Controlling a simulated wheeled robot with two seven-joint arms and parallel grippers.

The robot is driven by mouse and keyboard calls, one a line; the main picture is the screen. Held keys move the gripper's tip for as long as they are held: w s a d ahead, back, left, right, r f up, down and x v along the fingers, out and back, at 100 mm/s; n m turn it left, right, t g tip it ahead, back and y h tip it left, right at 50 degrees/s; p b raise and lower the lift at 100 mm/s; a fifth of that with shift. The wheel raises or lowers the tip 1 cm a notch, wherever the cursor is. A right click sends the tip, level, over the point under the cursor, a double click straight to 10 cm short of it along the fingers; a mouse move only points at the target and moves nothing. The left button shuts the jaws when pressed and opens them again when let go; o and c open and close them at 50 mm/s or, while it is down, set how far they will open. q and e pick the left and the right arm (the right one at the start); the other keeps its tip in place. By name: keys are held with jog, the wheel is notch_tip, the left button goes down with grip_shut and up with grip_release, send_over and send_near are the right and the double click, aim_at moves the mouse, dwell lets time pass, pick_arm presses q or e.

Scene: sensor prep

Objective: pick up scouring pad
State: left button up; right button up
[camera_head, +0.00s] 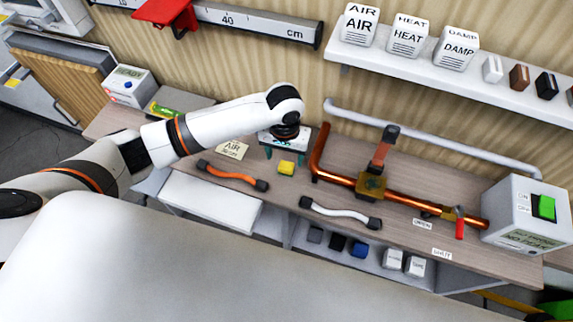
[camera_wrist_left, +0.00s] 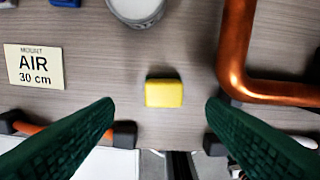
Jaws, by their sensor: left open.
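The scouring pad is a small yellow block (camera_head: 286,168) on the wooden bench; in the wrist view it shows as a yellow pad (camera_wrist_left: 164,94) with a dark edge along its far side. My left gripper (camera_head: 285,156) hangs over the bench just behind the pad in the head view, pointing down. In the wrist view its two green fingers (camera_wrist_left: 160,112) are wide apart, with the pad between their lines and touching neither. The gripper is open and empty. My right gripper is not in view.
An orange-sleeved hose (camera_head: 234,175) lies left of the pad and a white hose (camera_head: 340,213) lies to the right. A copper pipe (camera_head: 320,150) stands close on the right. A card reading AIR (camera_head: 232,149) and, in the wrist view, a grey round container (camera_wrist_left: 137,10) are nearby.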

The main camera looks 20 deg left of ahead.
aim_at(286, 165)
pick_arm(q)
jog(key=shift+f, duration=0.6)
notch_tip(286, 165, down, 4)
jog(key=shift+d+r+p, duration=0.15)
jog(key=shift+r+p, duration=0.05)
jog(key=shift+p, duration=0.6)
jog(key=shift+w+f, duration=0.1)
jog(key=shift+f, duration=0.45)
jog(key=c, duration=1.1)
jog(key=shift+o, duration=0.2)
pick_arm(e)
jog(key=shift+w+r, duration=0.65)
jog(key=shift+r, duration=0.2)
pick_arm(q)
jog(key=shift+r, duration=0.15)
